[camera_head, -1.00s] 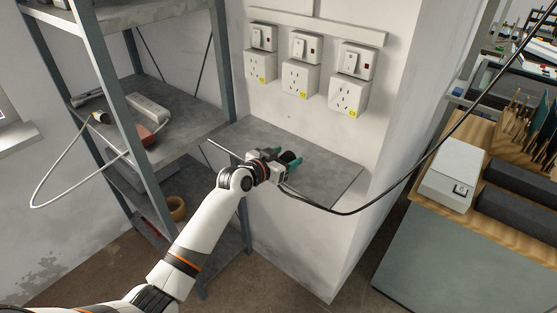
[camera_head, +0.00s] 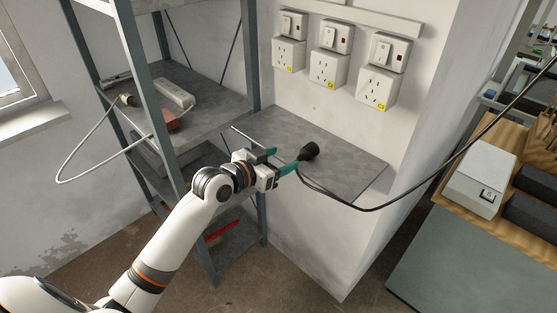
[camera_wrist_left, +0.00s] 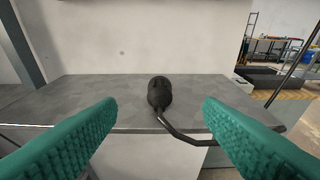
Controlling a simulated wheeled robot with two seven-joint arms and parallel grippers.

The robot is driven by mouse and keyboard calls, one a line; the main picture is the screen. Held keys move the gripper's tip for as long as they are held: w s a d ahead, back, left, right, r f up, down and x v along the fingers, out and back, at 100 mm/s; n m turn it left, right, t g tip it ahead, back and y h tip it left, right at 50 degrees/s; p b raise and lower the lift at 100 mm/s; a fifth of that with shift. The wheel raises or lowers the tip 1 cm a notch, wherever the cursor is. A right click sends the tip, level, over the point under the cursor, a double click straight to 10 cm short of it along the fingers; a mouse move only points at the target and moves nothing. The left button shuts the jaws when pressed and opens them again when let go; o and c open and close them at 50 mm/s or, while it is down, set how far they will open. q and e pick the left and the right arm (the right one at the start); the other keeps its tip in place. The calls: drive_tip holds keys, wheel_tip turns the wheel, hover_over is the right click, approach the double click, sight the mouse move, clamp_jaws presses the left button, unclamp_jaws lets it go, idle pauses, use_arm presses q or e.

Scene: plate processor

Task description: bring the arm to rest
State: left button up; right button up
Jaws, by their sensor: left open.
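My left gripper (camera_head: 279,163) is open, with teal fingers, at the front edge of a grey ledge (camera_head: 345,165) below the wall sockets. In the left wrist view its two fingers (camera_wrist_left: 160,130) are wide apart with nothing between them. A black plug (camera_head: 309,151) with a black cable lies on the ledge just beyond the fingertips. The plug also shows in the left wrist view (camera_wrist_left: 159,92), ahead of the gap between the fingers and apart from them. My right gripper is not in view.
A metal shelf (camera_head: 130,75) with a white power strip (camera_head: 174,93) and a looped white cable stands at the left. Several white sockets (camera_head: 328,68) are on the wall. A wooden-topped bench (camera_head: 510,135) with a white box (camera_head: 480,178) is at the right. The black cable hangs across.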

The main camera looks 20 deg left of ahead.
use_arm(q)
drive_tip(key=shift+f, duration=0.1)
idle(0.3)
drive_tip(key=s+a+f+n+g+y, duration=0.1)
drive_tip(key=a+f+g+y, duration=0.1)
drive_tip(key=f, duration=0.9)
drive_tip(key=s+a+f+n+g+y, duration=0.1)
drive_tip(key=s+f+n, duration=0.1)
drive_tip(key=f, duration=0.9)
drive_tip(key=s+f+g+y, duration=0.1)
drive_tip(key=s+f+g, duration=0.1)
drive_tip(key=s+f, duration=0.45)
drive_tip(key=s+f+g, duration=0.1)
drive_tip(key=s+f, duration=0.2)
drive_tip(key=f, duration=0.7)
drive_tip(key=s+d+f+g, duration=0.1)
drive_tip(key=s+f, duration=0.5)
drive_tip(key=s, duration=0.6)
drive_tip(key=s+d+f+m+g, duration=0.1)
drive_tip(key=s+f+g, duration=0.2)
drive_tip(key=s+f, duration=0.4)
drive_tip(key=s+d+f+g+y, duration=0.1)
drive_tip(key=s+f+g, duration=0.2)
drive_tip(key=s, duration=1.5)
wheel_tip(320, 180, down, 4)
drive_tip(key=shift+d+r, duration=0.25)
drive_tip(key=shift+d, duration=0.05)
